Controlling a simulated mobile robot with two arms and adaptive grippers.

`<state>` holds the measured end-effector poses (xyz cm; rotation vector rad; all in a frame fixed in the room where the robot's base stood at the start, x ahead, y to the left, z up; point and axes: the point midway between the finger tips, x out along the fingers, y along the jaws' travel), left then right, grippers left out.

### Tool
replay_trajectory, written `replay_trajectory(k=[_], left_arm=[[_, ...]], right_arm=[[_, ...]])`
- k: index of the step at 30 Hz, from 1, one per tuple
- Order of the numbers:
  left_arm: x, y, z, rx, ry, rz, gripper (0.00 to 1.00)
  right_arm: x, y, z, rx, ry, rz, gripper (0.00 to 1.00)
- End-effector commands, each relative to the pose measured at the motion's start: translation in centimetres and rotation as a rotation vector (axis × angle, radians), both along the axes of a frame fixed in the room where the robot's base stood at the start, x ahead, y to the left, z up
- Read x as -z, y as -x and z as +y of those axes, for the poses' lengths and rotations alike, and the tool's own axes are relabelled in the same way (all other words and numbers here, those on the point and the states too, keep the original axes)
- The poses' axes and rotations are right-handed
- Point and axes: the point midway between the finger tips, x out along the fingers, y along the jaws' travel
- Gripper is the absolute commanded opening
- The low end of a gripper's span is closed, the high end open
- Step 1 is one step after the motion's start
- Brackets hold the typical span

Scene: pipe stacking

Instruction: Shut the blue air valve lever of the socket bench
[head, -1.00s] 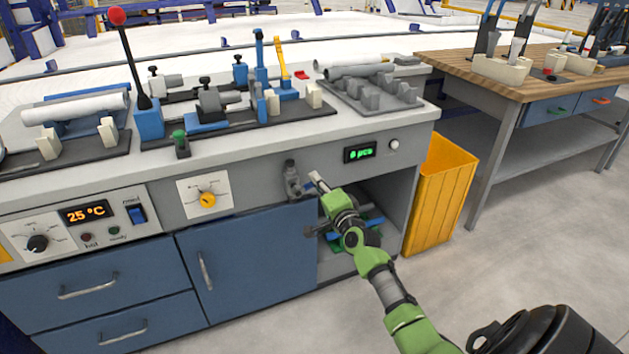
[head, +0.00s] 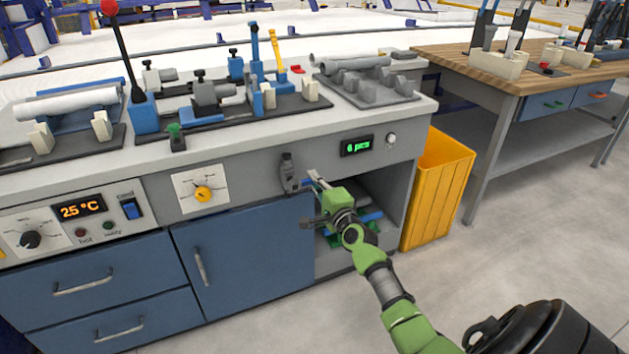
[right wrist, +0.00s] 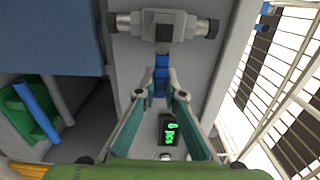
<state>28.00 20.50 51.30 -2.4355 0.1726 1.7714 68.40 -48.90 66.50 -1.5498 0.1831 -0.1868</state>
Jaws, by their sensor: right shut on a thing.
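The grey air valve (head: 288,172) is on the front panel of the socket bench, left of the green display. Its body also shows at the top of the right wrist view (right wrist: 163,30). The blue lever (right wrist: 161,75) sticks out from the valve toward the display, between my fingertips. My right gripper (right wrist: 158,92) is shut on the lever; in the head view this gripper (head: 314,180) is just right of the valve and hides most of the lever. My left gripper is not in view.
A green "6 pcs" display (head: 357,146) and a white knob (head: 391,140) are right of the valve. Below my gripper is an open shelf bay holding green and blue items. A yellow bin (head: 437,190) stands right of the bench. A blue cabinet door (head: 245,250) is lower left.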

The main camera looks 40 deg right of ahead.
Motion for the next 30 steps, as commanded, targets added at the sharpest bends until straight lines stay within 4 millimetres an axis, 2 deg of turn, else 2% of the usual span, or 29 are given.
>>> replay_trajectory(k=[2,3,5,14,19,23,30], left_arm=[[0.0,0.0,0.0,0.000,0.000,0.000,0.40],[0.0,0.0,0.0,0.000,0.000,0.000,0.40],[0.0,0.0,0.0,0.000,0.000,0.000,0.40],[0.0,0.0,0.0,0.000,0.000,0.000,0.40],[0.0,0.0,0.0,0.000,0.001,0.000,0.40],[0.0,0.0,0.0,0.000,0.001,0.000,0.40],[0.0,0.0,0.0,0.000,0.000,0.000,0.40]], right_arm=[[0.1,0.0,0.0,0.000,-0.008,-0.001,0.00],[0.1,0.0,0.0,0.000,-0.008,-0.001,0.14],[0.1,0.0,0.0,0.000,-0.007,-0.001,0.27],[0.1,0.0,0.0,0.000,-0.003,0.000,0.27],[0.2,1.0,0.3,0.000,-0.004,0.000,0.27],[0.2,3.1,0.8,0.001,-0.004,0.001,0.27],[0.2,8.2,2.0,0.000,-0.003,0.002,0.27]])
